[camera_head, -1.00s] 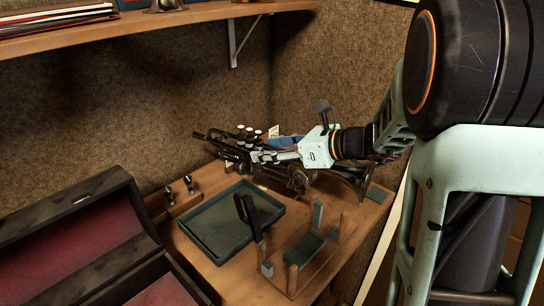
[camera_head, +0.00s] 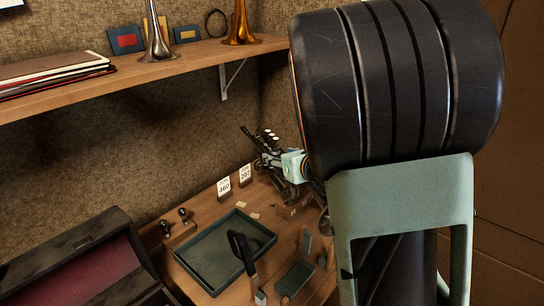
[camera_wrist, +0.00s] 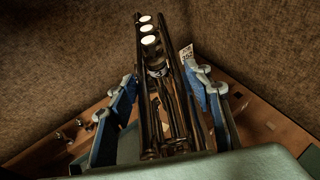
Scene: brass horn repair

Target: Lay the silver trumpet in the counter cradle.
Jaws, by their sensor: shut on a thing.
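The trumpet (camera_head: 270,140) looks dark and shaded, with several white valve caps. It is tilted in the air near the back corner, its far end pointing up and left. My gripper (camera_head: 278,160) is shut on it; in the wrist view my gripper (camera_wrist: 160,105) has a blue-padded finger on each side of the trumpet's tubes (camera_wrist: 157,70). My arm hides part of the trumpet in the head view. The counter cradle (camera_head: 295,278), with a green pad and upright posts, stands on the counter at the lower middle, apart from the trumpet and empty. Its right side is partly hidden.
A green tray (camera_head: 270,240) lies left of the cradle, with a dark upright handle-like piece (camera_head: 241,252) at its front. Two number cards (camera_head: 224,187) stand behind it. An open case (camera_head: 80,260) is at the lower left. A shelf (camera_head: 130,75) with horn bells runs above.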

